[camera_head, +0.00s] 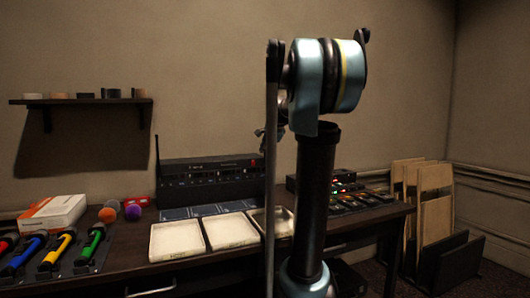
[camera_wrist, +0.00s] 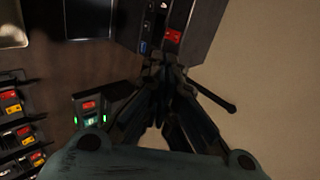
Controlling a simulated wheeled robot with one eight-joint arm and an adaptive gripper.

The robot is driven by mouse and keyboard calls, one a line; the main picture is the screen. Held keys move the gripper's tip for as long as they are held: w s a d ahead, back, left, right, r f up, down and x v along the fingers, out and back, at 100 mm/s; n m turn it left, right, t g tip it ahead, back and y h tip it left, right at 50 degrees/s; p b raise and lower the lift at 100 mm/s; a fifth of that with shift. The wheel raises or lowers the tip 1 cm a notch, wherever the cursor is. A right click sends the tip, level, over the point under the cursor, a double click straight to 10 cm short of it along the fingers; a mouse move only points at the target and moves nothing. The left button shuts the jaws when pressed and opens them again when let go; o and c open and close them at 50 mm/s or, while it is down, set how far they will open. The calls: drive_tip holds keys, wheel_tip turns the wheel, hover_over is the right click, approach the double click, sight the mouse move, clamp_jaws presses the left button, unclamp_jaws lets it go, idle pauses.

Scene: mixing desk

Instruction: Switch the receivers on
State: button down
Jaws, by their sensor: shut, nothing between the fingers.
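The receivers appear to be the black rack unit (camera_head: 205,172) at the back of the desk in the head view, with an antenna standing at its left end. In the wrist view a dark unit's panel (camera_wrist: 192,14) is at the top, with a red switch (camera_wrist: 172,36) and a small blue part near its edge. My gripper (camera_wrist: 158,72) is shut and empty, its fingertips just below that panel; I cannot tell whether they touch it. My arm hides the gripper in the head view, along with part of the desk.
Three shallow trays (camera_head: 178,240) stand along the desk front. Coloured microphones (camera_head: 88,250) and a white box (camera_head: 53,213) are on the left. A small box with a lit green light (camera_wrist: 90,112) is near my gripper. Boards (camera_head: 432,205) lean on the wall at right.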

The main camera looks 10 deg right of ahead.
sight(253, 163)
drive_tip(key=shift+f, duration=0.1)
drive_tip(key=shift+s+f+g, duration=0.3)
drive_tip(key=shift+f+g, duration=0.1)
drive_tip(key=shift+f, duration=0.15)
drive_tip(key=shift+w+r+x, duration=0.3)
drive_tip(key=shift+x, duration=1.85)
drive_tip(key=shift+w+r+x, duration=0.3)
drive_tip(key=shift+w+x, duration=0.05)
drive_tip(key=shift+x, duration=1.85)
drive_tip(key=shift+w+r+x, duration=0.3)
drive_tip(key=shift+x, duration=1.85)
drive_tip(key=shift+a, duration=0.15)
